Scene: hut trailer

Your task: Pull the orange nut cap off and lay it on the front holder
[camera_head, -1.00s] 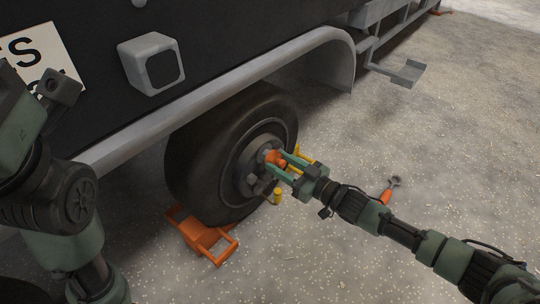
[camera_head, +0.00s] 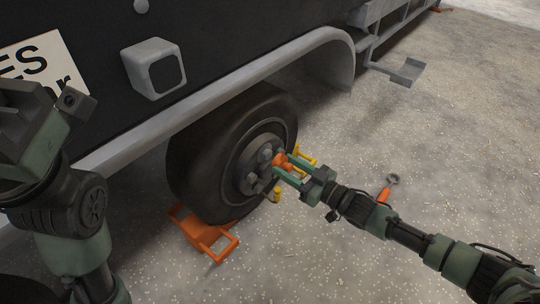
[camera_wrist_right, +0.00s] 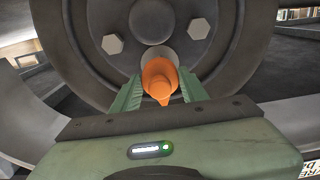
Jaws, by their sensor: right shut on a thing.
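The orange nut cap (camera_head: 280,160) is a small tapered piece in front of the wheel hub (camera_head: 260,160). My right gripper (camera_head: 285,164) is shut on it, one finger on each side. In the right wrist view the cap (camera_wrist_right: 159,80) sits between the green fingertips, with a round grey nut (camera_wrist_right: 160,53) showing behind it. Two yellow pieces stand by the wheel, one behind the gripper (camera_head: 305,155) and one lower left of it (camera_head: 277,194); I cannot tell which is the front holder. My left arm shows at the left, but its fingertips do not.
An orange wheel chock (camera_head: 205,232) lies on the ground against the tire (camera_head: 205,165). An orange-handled tool (camera_head: 386,193) lies on the ground behind my right arm. The grey fender (camera_head: 230,82) arches over the wheel. The ground to the right is mostly open.

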